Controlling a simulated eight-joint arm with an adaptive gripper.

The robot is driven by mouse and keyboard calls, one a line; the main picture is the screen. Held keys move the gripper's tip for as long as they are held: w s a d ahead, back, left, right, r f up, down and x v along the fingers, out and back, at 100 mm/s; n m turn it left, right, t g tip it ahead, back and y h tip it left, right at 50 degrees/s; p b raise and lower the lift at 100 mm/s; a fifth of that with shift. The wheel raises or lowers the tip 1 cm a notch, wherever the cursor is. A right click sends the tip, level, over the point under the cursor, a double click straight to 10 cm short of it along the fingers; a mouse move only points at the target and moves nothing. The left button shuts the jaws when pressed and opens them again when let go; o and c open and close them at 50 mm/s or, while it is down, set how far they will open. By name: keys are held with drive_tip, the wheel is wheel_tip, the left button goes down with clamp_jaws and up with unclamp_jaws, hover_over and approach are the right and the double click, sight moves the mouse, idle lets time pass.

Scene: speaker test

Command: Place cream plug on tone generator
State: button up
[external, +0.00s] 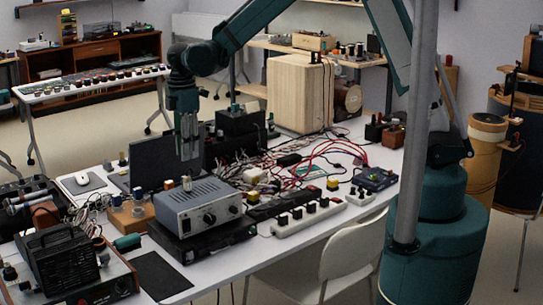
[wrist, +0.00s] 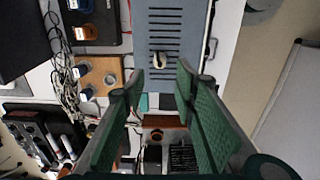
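A dark flat unit (external: 205,240) lies under the box. A wooden block with knobs (external: 130,217) stands to its left, and a white power strip (external: 308,217) to its right. Tangled cables (external: 270,165) lie behind. A black amplifier (external: 62,265) sits at front left.

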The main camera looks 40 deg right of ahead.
drive_tip(key=s+d+r+m+t, duration=0.2)
drive_tip(key=s+d+r+m, duration=0.25)
drive_tip(key=d+r, duration=0.45)
drive_tip(key=s+d+r+m+t, duration=0.1)
drive_tip(key=s+d+r+m, duration=0.45)
drive_tip(key=d, duration=0.65)
drive_tip(key=s+d+r+m+t, duration=0.1)
drive_tip(key=s+d+m+t, duration=0.1)
drive_tip(key=s+d+m, duration=0.2)
drive_tip(key=s+d+r+m+t, duration=0.2)
drive_tip(key=s+d+m, duration=0.2)
drive_tip(key=s+d, duration=0.6)
drive_tip(key=s, duration=0.4)
drive_tip(key=shift+s+f, duration=0.1)
drive_tip(key=shift+f, duration=0.1)
